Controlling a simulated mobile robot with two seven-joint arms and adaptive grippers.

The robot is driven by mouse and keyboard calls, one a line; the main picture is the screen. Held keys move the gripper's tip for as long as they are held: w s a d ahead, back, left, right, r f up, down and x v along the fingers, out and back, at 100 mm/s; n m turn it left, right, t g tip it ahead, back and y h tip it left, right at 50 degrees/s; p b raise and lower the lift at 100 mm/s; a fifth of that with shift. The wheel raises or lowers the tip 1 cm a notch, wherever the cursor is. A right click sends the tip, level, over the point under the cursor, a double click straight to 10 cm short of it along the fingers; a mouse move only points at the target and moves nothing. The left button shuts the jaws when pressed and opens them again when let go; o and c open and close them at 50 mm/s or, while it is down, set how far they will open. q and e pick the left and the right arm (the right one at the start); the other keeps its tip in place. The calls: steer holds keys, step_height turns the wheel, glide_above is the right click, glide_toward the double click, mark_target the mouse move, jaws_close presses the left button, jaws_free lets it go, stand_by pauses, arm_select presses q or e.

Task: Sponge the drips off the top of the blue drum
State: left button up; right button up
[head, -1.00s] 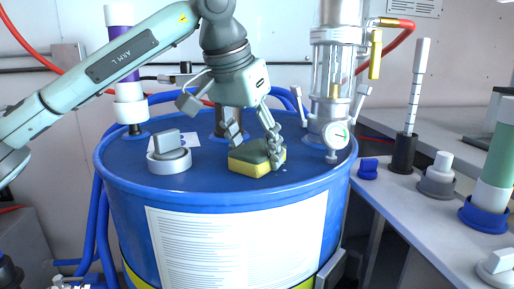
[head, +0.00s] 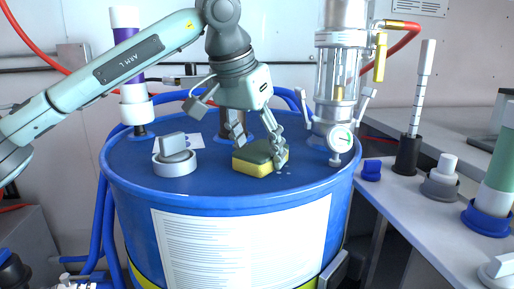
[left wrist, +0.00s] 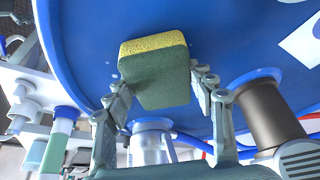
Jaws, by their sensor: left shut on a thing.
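The blue drum (head: 130,180) stands upright in the middle of the head view with a white printed label on its side. A sponge (head: 258,165), yellow with a dark green layer, is on or just above the drum top; it also shows in the left wrist view (left wrist: 155,85). My left gripper (head: 260,150) is shut on the sponge, one finger on each side. A few small pale drips (head: 284,172) show on the drum top just right of the sponge. The sponge hides the surface under it. My right gripper is not in view.
On the drum top, a grey capped bung (head: 174,162) stands left of the sponge and a clear cylinder with a gauge (head: 340,138) stands right. A purple-and-white tube (head: 128,70) rises at the back left. A side bench (head: 405,195) holds several fittings.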

mark_target(268, 178)
arm_select(q)
steer(key=shift+s+d, duration=0.15)
steer(key=shift+s, duration=0.6)
steer(key=shift+s+d+f+b, duration=0.15)
steer(key=shift+s+b, duration=0.25)
steer(key=shift+s, duration=0.6)
steer(key=shift+s+d+f+b, duration=0.1)
steer(key=shift+s+d+b, duration=0.2)
steer(key=shift+s, duration=0.65)
steer(key=shift+a, duration=0.1)
steer(key=shift+r, duration=0.1)
steer(key=shift+r+p, duration=2.2)
steer(key=shift+r, duration=0.85)
steer(key=shift+w, duration=0.1)
step_height(268, 178, up, 3)
steer(key=shift+p, duration=1.05)
steer(key=shift+f, duration=0.1)
